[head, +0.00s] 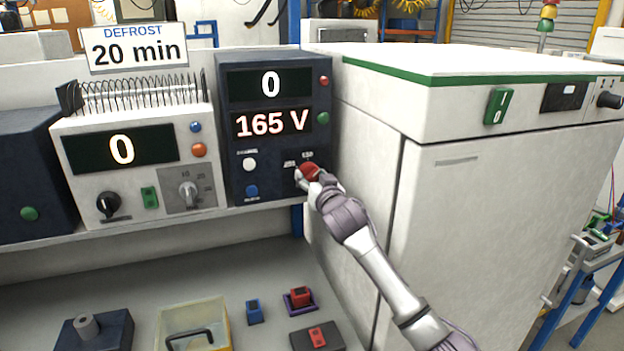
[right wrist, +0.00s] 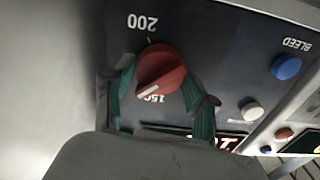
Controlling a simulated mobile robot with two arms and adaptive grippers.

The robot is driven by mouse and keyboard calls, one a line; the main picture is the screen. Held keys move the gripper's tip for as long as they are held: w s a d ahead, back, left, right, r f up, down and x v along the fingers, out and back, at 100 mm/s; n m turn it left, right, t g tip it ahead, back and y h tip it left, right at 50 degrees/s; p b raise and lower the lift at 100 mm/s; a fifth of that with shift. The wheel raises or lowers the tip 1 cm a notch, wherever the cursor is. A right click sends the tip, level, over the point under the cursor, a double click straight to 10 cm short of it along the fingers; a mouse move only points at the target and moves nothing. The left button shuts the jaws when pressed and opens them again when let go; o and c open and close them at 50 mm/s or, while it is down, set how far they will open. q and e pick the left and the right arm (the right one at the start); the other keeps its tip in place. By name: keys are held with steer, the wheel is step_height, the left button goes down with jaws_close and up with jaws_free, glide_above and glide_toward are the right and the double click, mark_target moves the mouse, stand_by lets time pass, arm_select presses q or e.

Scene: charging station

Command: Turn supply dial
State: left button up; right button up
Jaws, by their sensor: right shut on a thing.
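The supply dial (head: 309,172) is a red knob at the lower right of the dark blue supply unit (head: 235,180). The unit's displays read 0 and 165 V. My right gripper (head: 308,178) is at the dial, and its fingers hide part of it. In the right wrist view the red dial (right wrist: 161,68) sits between the two green-padded fingers of my right gripper (right wrist: 158,98), which are shut on it. The dial's white mark lies near the 150 label, and a 200 label (right wrist: 142,22) shows beyond it. My left gripper is not in view.
A white timer unit (head: 70,185) stands left of the supply, under a sign reading DEFROST 20 min (head: 136,47). A large white cabinet (head: 470,220) stands close on the right. A yellow bin (head: 222,318) and small blocks lie on the bench below.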

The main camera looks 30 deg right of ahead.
steer(key=shift+m, duration=1.2)
steer(key=o, duration=1.2)
steer(key=shift+c, duration=0.2)
steer(key=v, duration=1.2)
